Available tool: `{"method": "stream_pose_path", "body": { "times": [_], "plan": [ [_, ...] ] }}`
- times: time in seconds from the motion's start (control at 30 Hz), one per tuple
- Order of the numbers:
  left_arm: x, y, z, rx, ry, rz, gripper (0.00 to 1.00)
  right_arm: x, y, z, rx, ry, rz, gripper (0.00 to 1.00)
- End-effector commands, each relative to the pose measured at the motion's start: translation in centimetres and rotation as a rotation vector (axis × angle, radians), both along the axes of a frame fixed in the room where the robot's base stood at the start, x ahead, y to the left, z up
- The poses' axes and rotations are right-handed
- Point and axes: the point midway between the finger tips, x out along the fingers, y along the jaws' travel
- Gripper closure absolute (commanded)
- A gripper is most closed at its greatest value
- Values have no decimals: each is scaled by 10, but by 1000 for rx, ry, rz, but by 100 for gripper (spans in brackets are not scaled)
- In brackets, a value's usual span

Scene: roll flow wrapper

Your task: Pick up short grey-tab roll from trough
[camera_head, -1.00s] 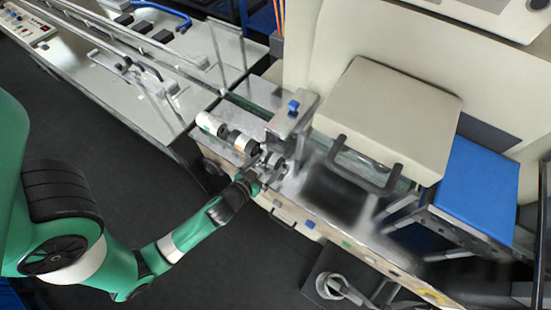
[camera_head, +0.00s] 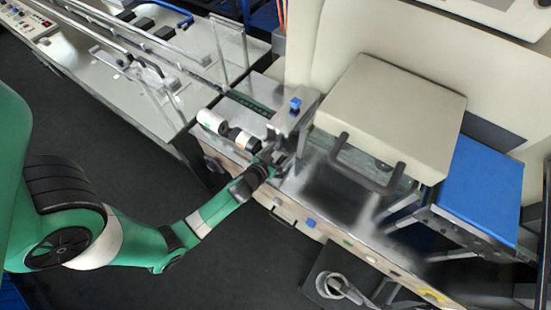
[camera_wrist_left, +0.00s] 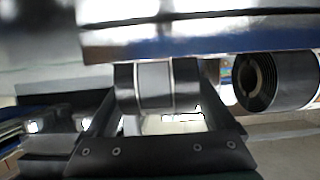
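My left gripper (camera_head: 284,156) is at the front of the machine, below and beside a metal bracket. In the left wrist view its two dark fingers (camera_wrist_left: 160,112) stand wide apart. A short roll (camera_wrist_left: 155,85) with a grey middle band and black sides shows between the fingertips; I cannot tell whether they touch it. In the head view that roll is hidden around the gripper and bracket. A dark roll with a hollow core (camera_wrist_left: 262,82) lies to the right in the wrist view. My right gripper is not in view.
White and black rolls (camera_head: 212,122) lie in a row left of the gripper. The metal bracket with a blue knob (camera_head: 294,104) stands close to the gripper. A beige cover with a dark handle (camera_head: 390,115) is to the right. A metal edge (camera_wrist_left: 200,38) spans above the fingers.

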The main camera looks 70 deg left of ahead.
Motion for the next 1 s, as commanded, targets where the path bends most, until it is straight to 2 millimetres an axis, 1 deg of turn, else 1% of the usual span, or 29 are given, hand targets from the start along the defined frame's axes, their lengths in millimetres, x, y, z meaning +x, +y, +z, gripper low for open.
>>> {"method": "stream_pose_path", "body": {
  "times": [0.03, 0.07, 0.1, 0.4, 0.63, 0.73, 0.87, 0.97, 1.0],
  "plan": [
    [0, 0, 0, 0, 0, 0, 23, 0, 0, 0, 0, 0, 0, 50],
    [0, 0, 0, 0, 0, 0, 29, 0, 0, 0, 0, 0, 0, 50],
    [0, 0, 0, 0, 0, 0, 36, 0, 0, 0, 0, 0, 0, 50],
    [0, 0, 0, 0, 0, 0, 89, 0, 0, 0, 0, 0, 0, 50],
    [0, 0, 1, 1, -1, 0, 89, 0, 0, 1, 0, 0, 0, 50],
    [0, 0, 6, 1, -1, 0, 89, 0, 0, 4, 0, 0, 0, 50],
    [0, 0, 21, 1, -3, 0, 89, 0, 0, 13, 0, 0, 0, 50],
    [0, 0, 40, 0, -4, 1, 89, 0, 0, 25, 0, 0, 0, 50],
    [0, -9, 42, 2, -2, -7, 89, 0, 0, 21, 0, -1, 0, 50]
  ]
}}
